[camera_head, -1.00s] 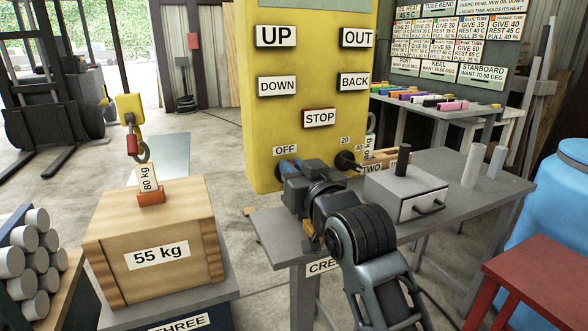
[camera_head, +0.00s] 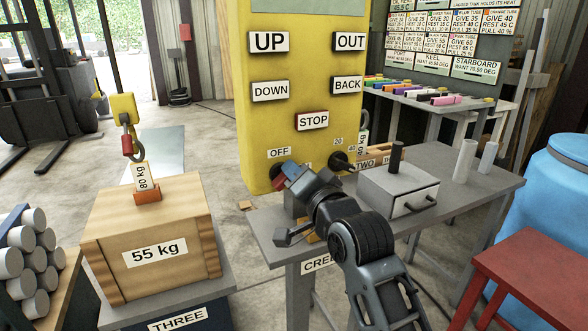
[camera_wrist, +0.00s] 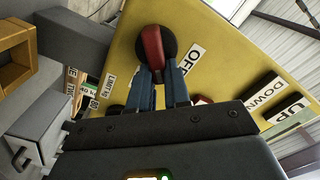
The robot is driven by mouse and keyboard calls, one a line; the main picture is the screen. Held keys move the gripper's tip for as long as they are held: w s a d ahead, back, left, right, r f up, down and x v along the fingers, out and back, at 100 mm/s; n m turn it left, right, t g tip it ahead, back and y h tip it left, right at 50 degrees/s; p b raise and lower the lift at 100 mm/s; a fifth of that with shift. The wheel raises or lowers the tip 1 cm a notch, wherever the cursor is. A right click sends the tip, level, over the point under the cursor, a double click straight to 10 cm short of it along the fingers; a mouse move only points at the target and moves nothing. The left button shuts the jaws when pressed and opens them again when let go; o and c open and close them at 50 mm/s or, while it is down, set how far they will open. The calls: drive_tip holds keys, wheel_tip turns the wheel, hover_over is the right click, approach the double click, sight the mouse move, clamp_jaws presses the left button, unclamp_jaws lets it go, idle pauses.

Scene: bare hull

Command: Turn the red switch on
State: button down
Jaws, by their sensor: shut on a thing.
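The red switch (camera_wrist: 152,48) is a red handle on a round black base, mounted on the yellow panel. In the wrist view the two blue fingers of my gripper (camera_wrist: 163,82) stand on either side of the handle's near end, closed on it. In the head view my gripper (camera_head: 287,172) reaches the panel just below the OFF label (camera_head: 278,153) and hides most of the switch. The OFF label also shows beside the switch in the wrist view (camera_wrist: 189,61). Whether the handle points at on or off, I cannot tell.
The yellow panel (camera_head: 290,120) carries UP, DOWN, OUT, BACK and STOP (camera_head: 313,121) buttons. A black dial (camera_head: 341,161) is right of my gripper. A grey box (camera_head: 399,188) stands on the grey table (camera_head: 470,185) beside my arm. A 55 kg crate (camera_head: 155,250) is at left.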

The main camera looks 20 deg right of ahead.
drive_tip(key=shift+d+f+m+p, duration=0.15)
drive_tip(key=shift+m+p, duration=0.15)
drive_tip(key=shift+m, duration=0.95)
drive_tip(key=shift+f+m+p, duration=0.2)
drive_tip(key=shift+m+p, duration=0.1)
drive_tip(key=shift+m, duration=1)
drive_tip(key=shift+d+f+m+p, duration=0.15)
drive_tip(key=shift+m+p, duration=0.15)
drive_tip(key=shift+m, duration=0.95)
drive_tip(key=c, duration=1.1)
unclamp_jaws()
drive_tip(key=shift+w+f, duration=0.1)
drive_tip(key=shift+f, duration=0.05)
drive_tip(key=shift+s+b, duration=0.45)
drive_tip(key=shift+s, duration=3.45)
